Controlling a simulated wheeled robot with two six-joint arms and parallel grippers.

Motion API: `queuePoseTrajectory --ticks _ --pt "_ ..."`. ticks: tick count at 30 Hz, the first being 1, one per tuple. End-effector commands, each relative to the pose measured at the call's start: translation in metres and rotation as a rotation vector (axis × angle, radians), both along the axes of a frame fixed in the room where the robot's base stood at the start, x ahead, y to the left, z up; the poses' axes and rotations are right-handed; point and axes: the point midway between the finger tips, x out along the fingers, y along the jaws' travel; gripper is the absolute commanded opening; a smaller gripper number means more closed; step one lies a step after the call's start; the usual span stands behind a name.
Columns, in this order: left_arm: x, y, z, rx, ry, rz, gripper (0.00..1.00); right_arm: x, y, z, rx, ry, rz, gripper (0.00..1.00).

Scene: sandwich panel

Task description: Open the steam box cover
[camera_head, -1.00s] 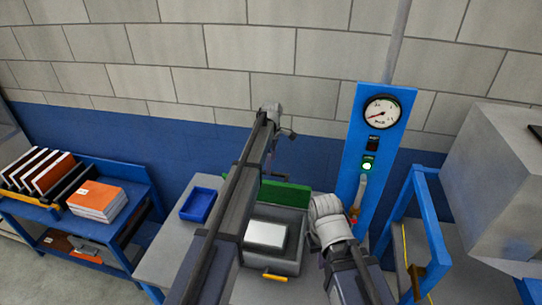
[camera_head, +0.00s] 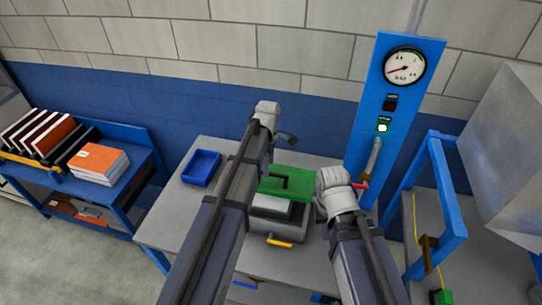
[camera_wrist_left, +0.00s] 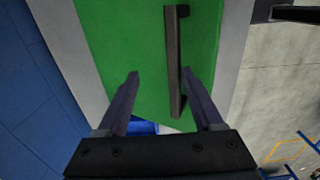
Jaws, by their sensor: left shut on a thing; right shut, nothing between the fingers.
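The steam box (camera_head: 262,238) is a grey case on the table with a yellow-orange handle on its front. Its green cover (camera_head: 305,187) is raised at the back, and a pale surface (camera_head: 270,207) shows in the front opening. Its exact angle is hard to tell. In the left wrist view, the cover (camera_wrist_left: 120,30) fills the middle. Its dark bar handle (camera_wrist_left: 174,60) lies between the fingers of my left gripper (camera_wrist_left: 160,82), nearer the right finger.
A blue panel (camera_head: 390,100) with gauge, green light and red lever stands close to the right arm. A blue bin (camera_head: 201,167) sits on the table (camera_head: 165,215) left of the box. A blue frame (camera_head: 447,185) and grey machine stand right; a shelf with books stands left.

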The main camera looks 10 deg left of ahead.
Motion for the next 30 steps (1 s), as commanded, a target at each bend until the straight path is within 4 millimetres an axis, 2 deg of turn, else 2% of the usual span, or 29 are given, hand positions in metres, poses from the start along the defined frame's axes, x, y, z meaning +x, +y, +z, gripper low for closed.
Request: queuePoseTrajectory --ticks 1,9,15,21,30 --pt "-0.008 -0.002 -0.013 -0.005 -0.010 -0.001 0.47 0.000 0.000 -0.013 0.000 0.000 0.000 0.00" --pt "-0.042 0.001 -0.052 -0.003 -0.009 -0.001 0.47 0.000 0.000 -0.052 0.000 0.000 0.000 0.00" --pt "-0.060 0.002 -0.078 -0.002 -0.007 0.000 0.47 0.000 0.000 -0.078 0.000 0.000 0.000 0.00" --pt "-0.069 0.003 -0.093 -0.001 -0.005 0.000 0.47 0.000 0.000 -0.093 0.000 0.000 0.000 0.00" --pt "-0.073 0.003 -0.098 0.000 -0.004 0.000 0.47 0.000 0.000 -0.098 0.000 0.000 0.000 0.00"
